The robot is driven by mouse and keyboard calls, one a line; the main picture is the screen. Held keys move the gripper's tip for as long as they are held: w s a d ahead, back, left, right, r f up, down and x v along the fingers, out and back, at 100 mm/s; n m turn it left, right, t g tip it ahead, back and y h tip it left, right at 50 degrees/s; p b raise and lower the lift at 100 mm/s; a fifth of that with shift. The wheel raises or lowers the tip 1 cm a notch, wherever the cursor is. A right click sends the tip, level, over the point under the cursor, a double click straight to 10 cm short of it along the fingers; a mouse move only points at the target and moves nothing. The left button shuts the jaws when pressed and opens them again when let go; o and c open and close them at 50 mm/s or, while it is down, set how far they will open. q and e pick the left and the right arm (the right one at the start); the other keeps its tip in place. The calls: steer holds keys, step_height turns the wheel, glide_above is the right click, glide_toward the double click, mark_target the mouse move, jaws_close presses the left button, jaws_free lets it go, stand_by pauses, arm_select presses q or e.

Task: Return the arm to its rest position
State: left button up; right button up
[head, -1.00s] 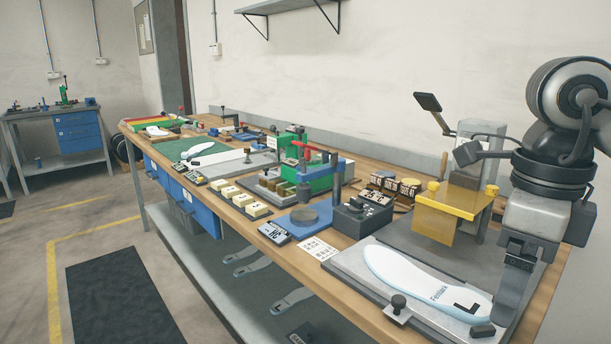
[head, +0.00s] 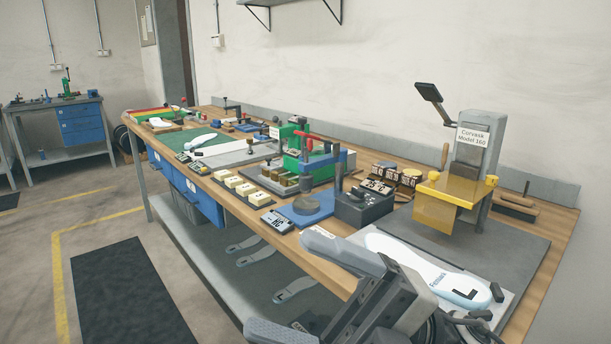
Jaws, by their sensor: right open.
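My right gripper (head: 283,284) is low in the front middle of the head view. Its two grey fingers are spread wide apart, with nothing between them. It is in front of the bench's near edge, and my right wrist covers part of that edge. A white insole (head: 415,262) marked "L" lies on a grey plate (head: 506,303) at the right end of the bench. My left gripper is not in view.
A grey press (head: 482,125) with a yellow guard (head: 436,207) stands behind the insole. A black box (head: 364,209), blue fixture (head: 307,208) and green machine (head: 309,168) line the bench. Insoles (head: 296,289) lie on the lower shelf. The floor at left is open around a dark mat (head: 130,295).

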steer(key=w+d+f+m+t+h, duration=0.4)
steer(key=f+m+t+h, duration=0.5)
steer(key=m, duration=0.5)
steer(key=w+d+f+m+t+h, duration=0.5)
steer(key=f+m+t, duration=0.3)
steer(key=m+t, duration=0.55)
arm_select(q)
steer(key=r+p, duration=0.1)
steer(key=p, duration=0.1)
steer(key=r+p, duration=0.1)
steer(key=p, duration=0.1)
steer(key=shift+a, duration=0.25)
arm_select(e)
steer(key=s+d+f+m+g+h, duration=0.2)
steer(key=s+f+m+g+h, duration=0.1)
steer(key=f, duration=0.4)
steer(key=s+d+f+m+g+h, duration=0.3)
steer(key=s+f+g, duration=0.3)
steer(key=s+f, duration=0.2)
steer(key=shift+s+f+m, duration=0.2)
steer(key=shift+s+m, duration=0.05)
steer(key=shift+m, duration=0.3)
steer(key=shift+f, duration=0.1)
